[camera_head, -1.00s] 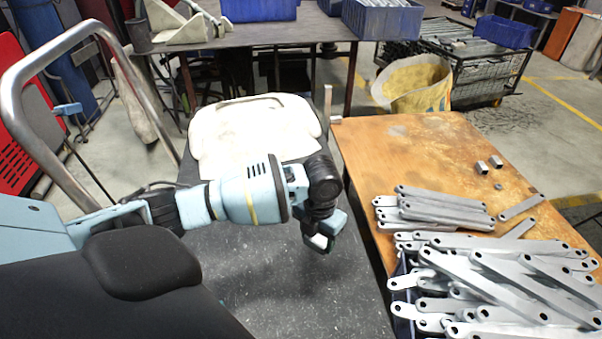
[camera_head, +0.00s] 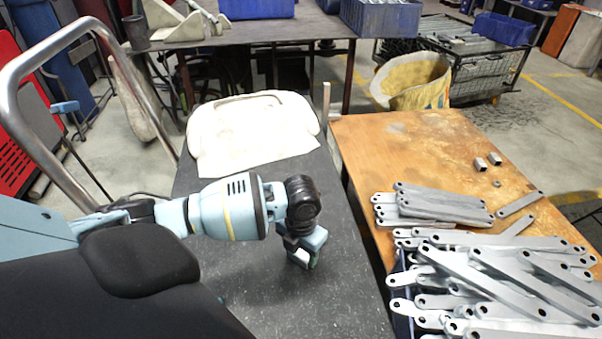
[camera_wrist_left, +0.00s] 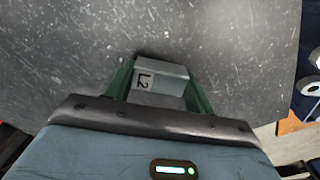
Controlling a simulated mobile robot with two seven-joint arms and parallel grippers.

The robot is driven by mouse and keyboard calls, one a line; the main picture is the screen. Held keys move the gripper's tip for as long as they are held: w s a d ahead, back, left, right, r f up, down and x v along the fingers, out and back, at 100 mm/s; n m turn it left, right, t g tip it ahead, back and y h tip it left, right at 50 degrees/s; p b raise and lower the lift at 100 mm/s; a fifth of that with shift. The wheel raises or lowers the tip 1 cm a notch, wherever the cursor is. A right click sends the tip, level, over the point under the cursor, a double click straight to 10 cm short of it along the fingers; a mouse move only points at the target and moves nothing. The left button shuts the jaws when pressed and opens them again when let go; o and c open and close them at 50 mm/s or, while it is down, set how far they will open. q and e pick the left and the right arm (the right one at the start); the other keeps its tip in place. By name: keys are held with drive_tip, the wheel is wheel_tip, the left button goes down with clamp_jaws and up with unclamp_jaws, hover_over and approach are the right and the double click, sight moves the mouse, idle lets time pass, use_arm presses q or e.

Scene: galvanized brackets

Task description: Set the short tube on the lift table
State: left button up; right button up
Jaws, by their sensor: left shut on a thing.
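The short tube (camera_wrist_left: 160,84) is a grey metal piece with a dark "L2" mark, between the green-sided fingers of my left gripper (camera_wrist_left: 158,90) in the left wrist view. In the head view, my left gripper (camera_head: 302,260) points down over the dark speckled top of the lift table (camera_head: 270,300) and is shut on the tube. The tube is low over the top, with a small dark shadow beside it. I cannot tell whether it touches the surface. My right gripper is not in view.
A cream moulded panel (camera_head: 255,130) lies on the far end of the dark top. An orange-brown table (camera_head: 400,150) at right bears many flat galvanized bars (camera_head: 500,275) and two small tube pieces (camera_head: 481,164). The dark top around the gripper is clear.

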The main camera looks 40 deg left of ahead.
sight(301, 252)
use_arm(q)
drive_tip(key=o, duration=0.8)
drive_tip(key=shift+f, duration=0.1)
drive_tip(key=shift+o, duration=1)
wheel_tip(301, 252, up, 12)
drive_tip(key=p, duration=0.2)
